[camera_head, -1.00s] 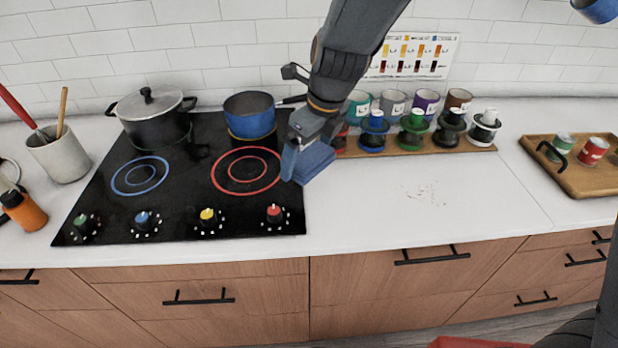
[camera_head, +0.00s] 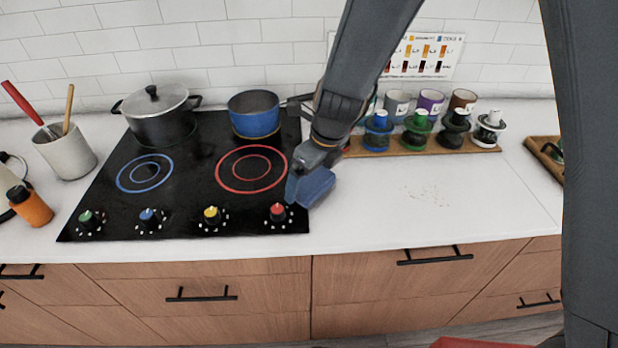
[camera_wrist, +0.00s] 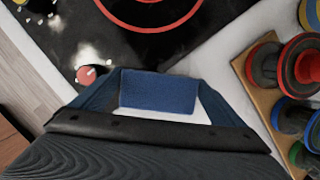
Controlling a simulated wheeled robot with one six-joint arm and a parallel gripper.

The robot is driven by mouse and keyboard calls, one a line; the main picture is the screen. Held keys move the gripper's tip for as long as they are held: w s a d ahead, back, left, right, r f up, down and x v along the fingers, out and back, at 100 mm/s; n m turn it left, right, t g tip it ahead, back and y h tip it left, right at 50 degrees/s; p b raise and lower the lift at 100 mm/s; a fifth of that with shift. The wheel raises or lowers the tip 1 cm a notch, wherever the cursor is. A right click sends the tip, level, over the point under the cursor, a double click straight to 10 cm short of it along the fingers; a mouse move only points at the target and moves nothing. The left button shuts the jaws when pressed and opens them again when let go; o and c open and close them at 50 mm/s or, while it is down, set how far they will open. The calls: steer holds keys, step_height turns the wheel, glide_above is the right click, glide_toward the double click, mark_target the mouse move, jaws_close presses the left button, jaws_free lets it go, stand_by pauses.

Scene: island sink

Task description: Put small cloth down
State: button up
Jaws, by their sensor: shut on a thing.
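The small blue cloth (camera_head: 316,187) is held by my gripper (camera_head: 304,184) over the right edge of the black cooktop, beside the white counter. In the wrist view the cloth (camera_wrist: 158,92) shows as a blue rectangle between the two fingers of my gripper (camera_wrist: 160,85). The gripper is shut on it. Whether the cloth's underside touches the surface cannot be told.
The cooktop (camera_head: 190,215) carries a black pot (camera_head: 160,120) and a blue pan (camera_head: 254,118).

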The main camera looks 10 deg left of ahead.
mark_target(320, 184)
steer(key=shift+f, duration=0.15)
steer(key=o, duration=0.7)
steer(key=shift+r, duration=0.4)
steer(key=v, duration=1.1)
steer(key=shift+s+r+b, duration=0.1)
steer(key=shift+r+b, duration=0.25)
steer(key=shift+b, duration=0.05)
steer(key=s+d+f+n+h, duration=0.1)
steer(key=s+d+n, duration=0.1)
steer(key=d+n, duration=0.6)
steer(key=s+d+f+n+h, duration=0.1)
steer(key=s+d+n, duration=0.2)
steer(key=d+n, duration=0.5)
steer(key=s+d+f+n, duration=0.1)
steer(key=s+d+n, duration=0.2)
steer(key=d+n, duration=0.5)
steer(key=shift+d+f+h, duration=0.2)
steer(key=shift+d, duration=0.35)
steer(key=shift+d+f+h, duration=0.2)
steer(key=shift+d, duration=0.3)
